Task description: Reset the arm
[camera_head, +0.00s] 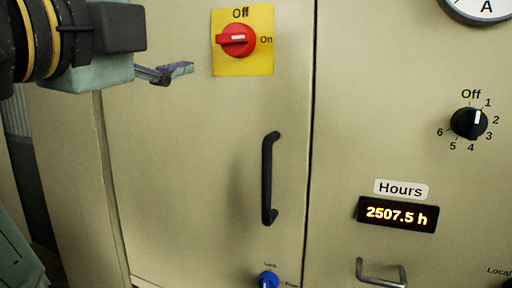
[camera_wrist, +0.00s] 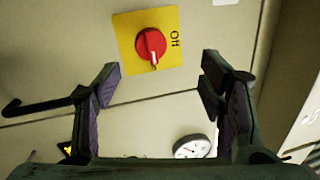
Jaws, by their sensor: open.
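My gripper (camera_head: 178,71) is at the upper left in the head view, in front of the cabinet and left of the red rotary switch (camera_head: 237,39). In the wrist view its two fingers stand wide apart with nothing between them, so my gripper (camera_wrist: 161,80) is open and empty. The red switch on its yellow plate also shows in the wrist view (camera_wrist: 150,44), beyond the fingertips and apart from them. In the head view the switch's white mark lies level, between the Off and On labels and nearer the On side.
A beige cabinet door (camera_head: 190,170) carries a black vertical handle (camera_head: 268,178). A blue knob (camera_head: 268,280) sits below it. The right panel has a black selector knob (camera_head: 469,123), an hours display (camera_head: 398,214) reading 2507.5 h, a metal handle (camera_head: 382,275) and a round gauge (camera_head: 480,8).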

